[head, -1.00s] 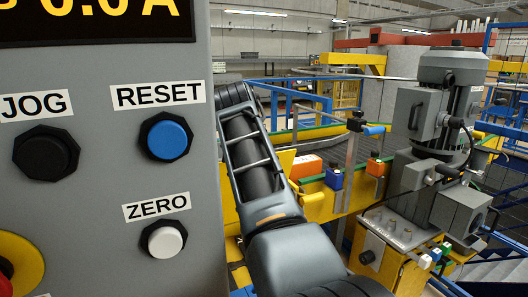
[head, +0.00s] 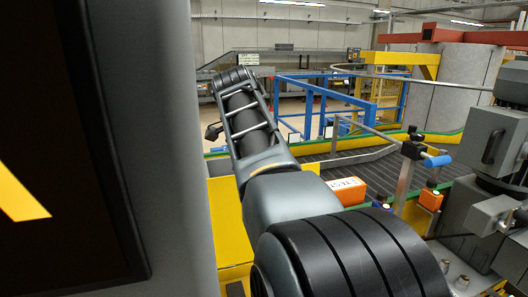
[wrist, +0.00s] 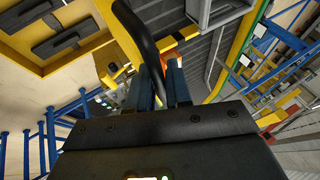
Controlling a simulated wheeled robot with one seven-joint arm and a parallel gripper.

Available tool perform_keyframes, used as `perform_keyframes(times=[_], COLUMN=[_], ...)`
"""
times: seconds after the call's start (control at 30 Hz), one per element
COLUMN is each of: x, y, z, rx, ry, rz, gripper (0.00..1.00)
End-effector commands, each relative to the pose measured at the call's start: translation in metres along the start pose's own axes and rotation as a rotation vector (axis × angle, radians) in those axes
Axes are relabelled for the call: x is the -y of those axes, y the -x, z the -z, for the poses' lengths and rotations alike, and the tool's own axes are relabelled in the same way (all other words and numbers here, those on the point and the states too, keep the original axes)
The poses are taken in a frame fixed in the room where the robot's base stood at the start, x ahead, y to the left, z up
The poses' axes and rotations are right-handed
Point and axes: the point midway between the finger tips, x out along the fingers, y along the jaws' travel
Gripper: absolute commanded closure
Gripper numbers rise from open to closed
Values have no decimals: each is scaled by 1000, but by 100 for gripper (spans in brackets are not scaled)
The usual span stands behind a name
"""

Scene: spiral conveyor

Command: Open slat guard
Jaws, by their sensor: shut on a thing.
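In the wrist view, my gripper (wrist: 162,85) is shut on a curved black handle (wrist: 143,35), which runs up from between the fingers. A yellow bar (wrist: 117,30) runs beside the handle; I cannot tell whether this bar is the slat guard. The grip point itself is partly hidden by the fingers. In the head view, my arm reaches up and away past the grey cabinet, and my gripper cannot be made out. A yellow panel (head: 229,215) shows behind my arm there. How far the guard stands open cannot be told.
The grey cabinet (head: 165,150) stands close on the left. The dark slatted conveyor (head: 325,172) runs behind my arm, with an orange box (head: 347,191) near its edge. A blue-tipped post (head: 412,165) and a grey machine (head: 490,145) stand to the right. Blue rails (head: 320,95) stand behind.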

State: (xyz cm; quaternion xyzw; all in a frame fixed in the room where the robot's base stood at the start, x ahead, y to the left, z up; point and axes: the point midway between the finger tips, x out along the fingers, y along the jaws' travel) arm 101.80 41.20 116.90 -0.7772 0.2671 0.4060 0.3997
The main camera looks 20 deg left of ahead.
Motion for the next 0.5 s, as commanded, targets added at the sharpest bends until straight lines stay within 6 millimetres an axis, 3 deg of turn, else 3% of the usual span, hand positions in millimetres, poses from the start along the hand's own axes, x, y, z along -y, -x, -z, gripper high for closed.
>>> perform_keyframes(times=[0.3, 0.33, 0.5], x=[1, 1, 1], y=[2, 2, 1], z=[-2, -2, -1], rx=[4, 4, 3], ry=[1, 1, 0], rz=[2, 2, 2], gripper=[100, 80, 64])
